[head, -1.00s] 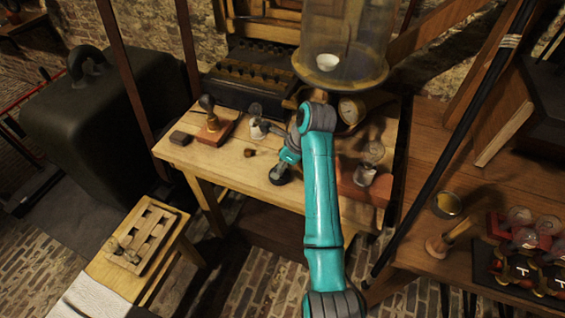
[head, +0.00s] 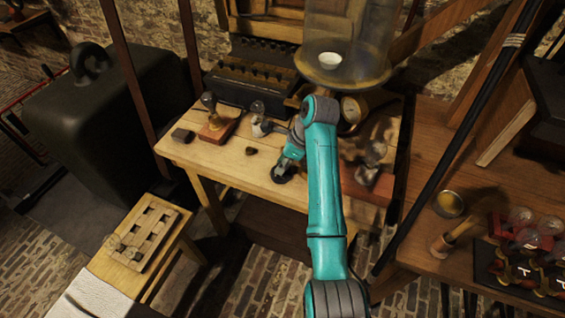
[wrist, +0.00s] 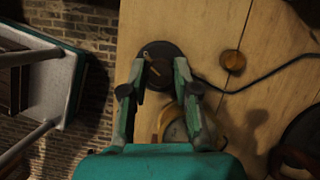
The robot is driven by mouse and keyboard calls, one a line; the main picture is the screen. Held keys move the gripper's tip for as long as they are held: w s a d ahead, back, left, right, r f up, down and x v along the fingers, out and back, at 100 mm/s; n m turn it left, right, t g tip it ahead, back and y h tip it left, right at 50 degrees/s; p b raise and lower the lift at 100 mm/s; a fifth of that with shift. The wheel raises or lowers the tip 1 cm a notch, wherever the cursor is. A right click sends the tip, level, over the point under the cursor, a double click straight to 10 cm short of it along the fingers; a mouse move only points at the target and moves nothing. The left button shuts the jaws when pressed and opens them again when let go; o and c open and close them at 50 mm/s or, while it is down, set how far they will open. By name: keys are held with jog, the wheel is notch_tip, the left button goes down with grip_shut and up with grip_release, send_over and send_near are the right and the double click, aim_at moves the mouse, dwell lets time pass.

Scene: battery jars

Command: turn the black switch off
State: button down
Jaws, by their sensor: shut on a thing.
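The black switch (wrist: 158,50) is a round dark disc with a small lever on top, on the wooden table. In the head view it (head: 282,173) sits near the table's front edge, partly hidden by my gripper (head: 292,153). In the wrist view my gripper (wrist: 159,72) has its two fingers on either side of the switch's lower part, shut on it. The exact contact at the lever is hard to make out.
A brass knob (wrist: 232,60) lies right of the switch, with a black cable (wrist: 265,79) running past. Brick floor shows beyond the table edge.

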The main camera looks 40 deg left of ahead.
jog(key=n+g+h, duration=0.1)
jog(key=n, duration=0.3)
jog(key=shift+w+a+n, duration=0.1)
jog(key=shift+n, duration=0.2)
jog(key=n+g+h, duration=0.1)
jog(key=n, duration=0.2)
jog(key=shift+n, duration=0.4)
jog(key=n+h, duration=0.1)
jog(key=n, duration=0.2)
jog(key=shift+a+h, duration=0.15)
jog(key=shift+h, duration=0.25)
jog(key=shift+n+h, duration=0.7)
jog(key=shift+n, duration=1.4)
jog(key=c, duration=0.9)
grip_release()
jog(key=shift+o, duration=0.2)
